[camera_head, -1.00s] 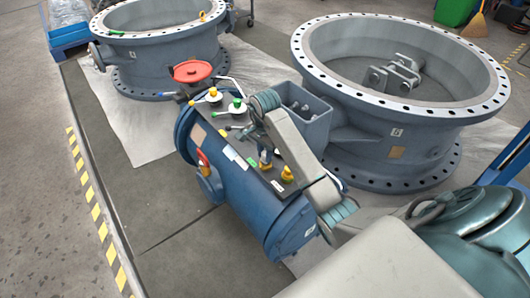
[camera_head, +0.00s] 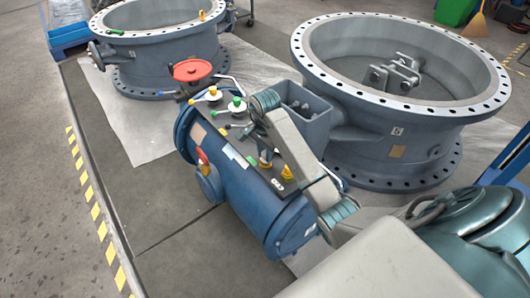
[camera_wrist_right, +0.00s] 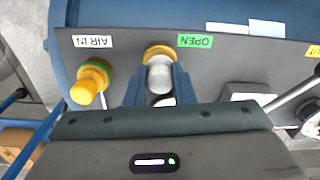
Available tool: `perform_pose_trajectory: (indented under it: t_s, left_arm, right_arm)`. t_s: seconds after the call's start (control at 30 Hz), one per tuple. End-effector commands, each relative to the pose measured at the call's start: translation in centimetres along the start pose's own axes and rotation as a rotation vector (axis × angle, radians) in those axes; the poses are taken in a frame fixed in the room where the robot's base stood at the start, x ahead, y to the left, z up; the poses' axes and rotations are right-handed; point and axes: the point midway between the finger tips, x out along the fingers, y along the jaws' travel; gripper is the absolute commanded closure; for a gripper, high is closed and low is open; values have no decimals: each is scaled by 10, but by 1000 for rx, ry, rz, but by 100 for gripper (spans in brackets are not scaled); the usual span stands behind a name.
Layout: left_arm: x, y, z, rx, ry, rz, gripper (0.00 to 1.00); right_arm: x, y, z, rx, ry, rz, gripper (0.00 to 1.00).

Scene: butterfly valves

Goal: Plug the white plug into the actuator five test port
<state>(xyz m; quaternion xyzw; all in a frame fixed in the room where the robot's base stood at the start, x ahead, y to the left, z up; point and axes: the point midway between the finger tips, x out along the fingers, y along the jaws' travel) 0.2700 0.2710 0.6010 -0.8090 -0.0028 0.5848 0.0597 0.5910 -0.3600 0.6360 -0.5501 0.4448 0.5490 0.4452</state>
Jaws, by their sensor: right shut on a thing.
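The blue actuator (camera_head: 240,205) lies in the middle of the head view, with a dark panel on its top. My right gripper (camera_wrist_right: 160,85) is shut on the white plug (camera_wrist_right: 160,76). The plug is in line with a brass ring port (camera_wrist_right: 157,50) beside the green OPEN label. The plug's end meets the ring in this view, but I cannot tell how deep it sits. In the head view my right gripper (camera_head: 265,155) is over the actuator panel, and its wrist hides part of that panel. My left gripper is out of view.
A yellow fitting with a green ring (camera_wrist_right: 90,82) stands left of the plug, near the AIR IN label (camera_wrist_right: 92,41). A red handwheel (camera_head: 193,70) and green and yellow knobs stand behind. Two large grey valve bodies (camera_head: 395,150) (camera_head: 150,45) stand around the actuator.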

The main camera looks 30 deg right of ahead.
Motion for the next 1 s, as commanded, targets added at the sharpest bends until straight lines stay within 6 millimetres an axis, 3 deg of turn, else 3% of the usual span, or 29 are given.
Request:
perform_pose_trajectory:
  t_s: [0.43, 0.47, 0.57, 0.77, 0.9, 1.0]
  left_arm:
    - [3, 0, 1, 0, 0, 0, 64]
    - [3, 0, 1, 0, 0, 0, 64]
    - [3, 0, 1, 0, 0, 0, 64]
    - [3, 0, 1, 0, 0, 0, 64]
    - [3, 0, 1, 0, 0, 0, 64]
    - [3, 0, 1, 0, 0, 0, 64]
  right_arm:
    - [5, 1, 0, 0, -1, 2, 97]
    - [5, 1, 0, 0, -1, 2, 71]
    - [4, 0, 0, 0, -1, 2, 52]
    - [4, 0, 0, 0, -1, 1, 52]
    - [4, 0, 0, 0, 0, 1, 30]
    - [4, 0, 0, 0, 0, 1, 30]
